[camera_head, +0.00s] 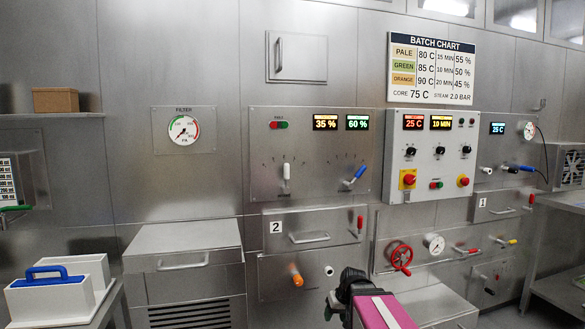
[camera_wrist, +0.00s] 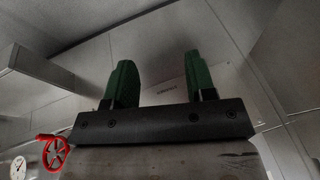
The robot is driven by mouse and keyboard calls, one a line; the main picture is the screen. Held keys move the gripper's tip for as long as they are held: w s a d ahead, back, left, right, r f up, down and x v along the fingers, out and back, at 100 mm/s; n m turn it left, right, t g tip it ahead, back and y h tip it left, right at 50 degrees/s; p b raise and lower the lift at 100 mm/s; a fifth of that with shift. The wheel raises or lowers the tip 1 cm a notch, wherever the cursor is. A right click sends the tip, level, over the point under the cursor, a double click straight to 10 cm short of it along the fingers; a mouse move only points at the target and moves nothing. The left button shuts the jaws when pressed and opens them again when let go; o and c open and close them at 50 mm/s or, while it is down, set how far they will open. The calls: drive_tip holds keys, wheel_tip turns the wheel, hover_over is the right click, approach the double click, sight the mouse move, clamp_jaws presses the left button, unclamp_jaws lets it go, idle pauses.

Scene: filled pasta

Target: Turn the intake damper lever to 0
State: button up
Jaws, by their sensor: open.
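A metal panel (camera_head: 258,196) on the back wall carries two levers over tick scales. The left lever, with a white handle (camera_head: 286,172), stands upright. The right lever, with a blue handle (camera_head: 357,173), tilts up to the right. The labels under both are too small to read, so I cannot tell which is the intake damper. My gripper (camera_head: 345,290) is low in front of the wall, below and apart from both levers. In the wrist view its two green fingers (camera_wrist: 160,75) are apart with nothing between them.
A control box (camera_head: 430,160) with knobs and buttons is right of the panel. Below are a drawer marked 2 (camera_head: 330,226), an orange knob (camera_head: 296,276) and a red handwheel (camera_head: 400,257), also in the wrist view (camera_wrist: 57,153). A metal cabinet (camera_head: 183,236) juts out left. The space before the levers is clear.

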drive_tip(key=w+a+r+n+t+y, duration=0.25)
drive_tip(key=w+r, duration=0.35)
drive_tip(key=r, duration=0.4)
drive_tip(key=w+a+r+n+t+y, duration=0.15)
drive_tip(key=w+a+r+y, duration=0.35)
drive_tip(key=r, duration=0.6)
drive_tip(key=n+t+y, duration=0.3)
drive_tip(key=n+t, duration=0.1)
drive_tip(key=t, duration=0.1)
approach(286, 165)
drive_tip(key=w, duration=0.1)
drive_tip(key=x, duration=1)
drive_tip(key=shift+w+f, duration=0.15)
drive_tip(key=shift+f, duration=0.05)
clamp_jaws()
